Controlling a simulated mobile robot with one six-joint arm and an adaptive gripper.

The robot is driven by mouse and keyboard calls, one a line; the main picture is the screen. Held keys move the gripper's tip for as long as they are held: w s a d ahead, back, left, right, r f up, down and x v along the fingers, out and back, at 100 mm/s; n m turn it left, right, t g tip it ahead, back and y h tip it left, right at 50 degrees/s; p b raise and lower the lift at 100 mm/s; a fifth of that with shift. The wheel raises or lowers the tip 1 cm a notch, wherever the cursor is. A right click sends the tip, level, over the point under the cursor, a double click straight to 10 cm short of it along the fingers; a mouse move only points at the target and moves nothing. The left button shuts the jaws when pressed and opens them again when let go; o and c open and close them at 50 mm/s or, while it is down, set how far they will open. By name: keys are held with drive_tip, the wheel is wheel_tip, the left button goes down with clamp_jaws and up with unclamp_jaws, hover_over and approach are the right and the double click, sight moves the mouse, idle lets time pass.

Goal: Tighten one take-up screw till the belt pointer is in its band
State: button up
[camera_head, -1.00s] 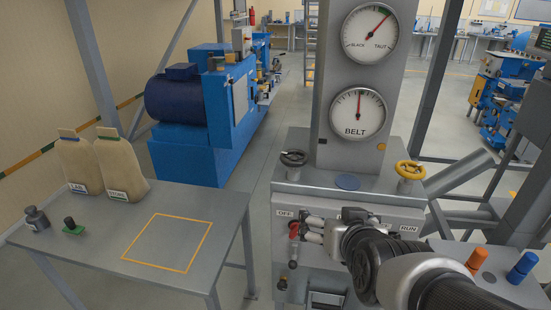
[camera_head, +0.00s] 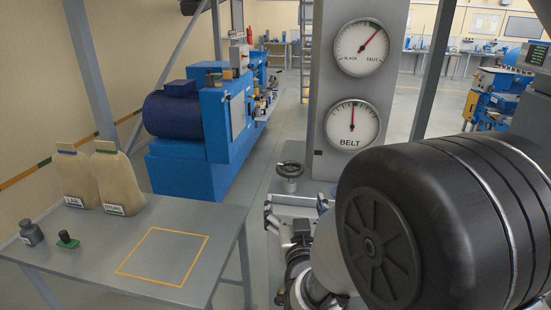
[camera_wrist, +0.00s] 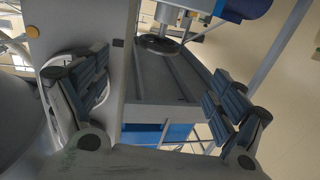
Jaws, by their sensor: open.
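The dark take-up handwheel (camera_head: 290,170) stands on the machine's left side, left of the grey column. In the wrist view the dark handwheel (camera_wrist: 160,46) shows above the gap between my fingers, apart from them. My gripper (camera_wrist: 155,95) is open and empty. In the head view, my black and silver arm hides the right side of the machine, where the yellow handwheel was seen earlier. The SLACK–TAUT dial (camera_head: 361,47) has its needle at upper right, by a green band. The BELT dial (camera_head: 352,126) has its needle about straight up.
A grey table (camera_head: 195,212) with a yellow outlined square stands at left. It holds two tan bags (camera_head: 98,180), a grey bottle (camera_head: 31,232) and a small green-based object (camera_head: 67,240). A blue machine (camera_head: 205,120) stands behind. Floor shows between table and machine.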

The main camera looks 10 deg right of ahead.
sight(290, 171)
drive_tip(key=w, duration=0.5)
drive_tip(key=w+d, duration=0.1)
drive_tip(key=w, duration=0.9)
drive_tip(key=shift+w+d+f+p, duration=0.1)
drive_tip(key=shift+w+d+p, duration=0.2)
drive_tip(key=shift+p, duration=0.1)
drive_tip(key=c, duration=1.1)
